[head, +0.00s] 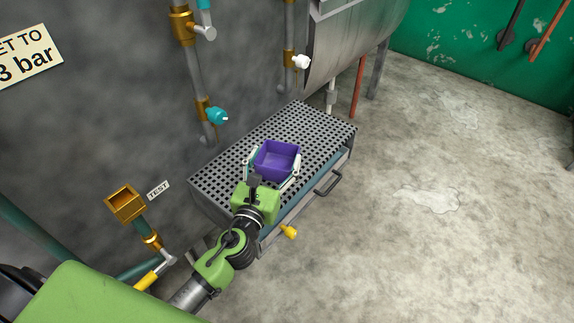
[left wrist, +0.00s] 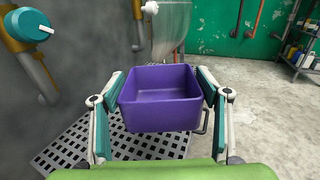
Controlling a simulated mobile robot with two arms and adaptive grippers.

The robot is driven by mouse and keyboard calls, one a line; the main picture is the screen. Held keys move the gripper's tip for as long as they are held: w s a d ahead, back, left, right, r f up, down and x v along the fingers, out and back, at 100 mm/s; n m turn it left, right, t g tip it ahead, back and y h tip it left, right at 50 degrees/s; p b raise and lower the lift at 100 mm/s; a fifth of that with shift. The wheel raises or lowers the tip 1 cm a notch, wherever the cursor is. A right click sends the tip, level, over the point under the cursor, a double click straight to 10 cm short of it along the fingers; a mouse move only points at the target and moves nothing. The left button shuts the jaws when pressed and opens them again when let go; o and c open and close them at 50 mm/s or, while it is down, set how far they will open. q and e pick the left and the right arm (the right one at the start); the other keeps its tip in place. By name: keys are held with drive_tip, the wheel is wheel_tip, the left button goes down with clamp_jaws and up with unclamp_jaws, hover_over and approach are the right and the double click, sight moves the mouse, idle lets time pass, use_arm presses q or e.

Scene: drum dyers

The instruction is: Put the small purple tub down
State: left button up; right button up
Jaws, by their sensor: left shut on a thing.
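The small purple tub (head: 277,160) is an open, square-topped box. In the head view it shows over the perforated grey top of a low metal bench (head: 320,126). My left gripper (head: 273,163) is shut on it, with one finger on each side. In the left wrist view the tub (left wrist: 160,98) sits upright and looks empty between the teal and white fingers of the gripper (left wrist: 160,100). The perforated top (left wrist: 70,150) shows below and behind it. I cannot tell whether the tub's base touches the top. My right gripper is not in view.
The bench has a handle (head: 328,184) and a yellow tap (head: 289,231) on its front side. Pipes with a teal-handled valve (head: 216,116) run along the wall behind. A metal drum (head: 350,40) hangs beyond the bench. Perforated top is clear around the tub; open floor lies right.

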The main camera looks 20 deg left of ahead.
sight(284, 156)
use_arm(q)
drive_tip(key=w, duration=0.1)
drive_tip(key=w+f, duration=0.1)
drive_tip(key=w, duration=0.1)
drive_tip(key=shift+f, duration=0.1)
drive_tip(key=w+f+b, duration=0.2)
drive_tip(key=f, duration=0.1)
drive_tip(key=w+f+b, duration=0.1)
drive_tip(key=shift+f, duration=0.2)
drive_tip(key=shift+w+f+b, duration=0.35)
drive_tip(key=shift+w+f, duration=0.05)
drive_tip(key=f+b, duration=0.1)
drive_tip(key=f, duration=0.1)
drive_tip(key=f+b, duration=0.1)
drive_tip(key=shift+w+f+b, duration=0.25)
drive_tip(key=shift+f+b, duration=0.05)
drive_tip(key=shift+f, duration=0.05)
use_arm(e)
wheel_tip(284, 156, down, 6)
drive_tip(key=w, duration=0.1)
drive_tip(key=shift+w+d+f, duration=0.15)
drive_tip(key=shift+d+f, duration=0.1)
use_arm(q)
drive_tip(key=o, duration=1.2)
drive_tip(key=shift+f, duration=0.1)
drive_tip(key=shift+o, duration=0.2)
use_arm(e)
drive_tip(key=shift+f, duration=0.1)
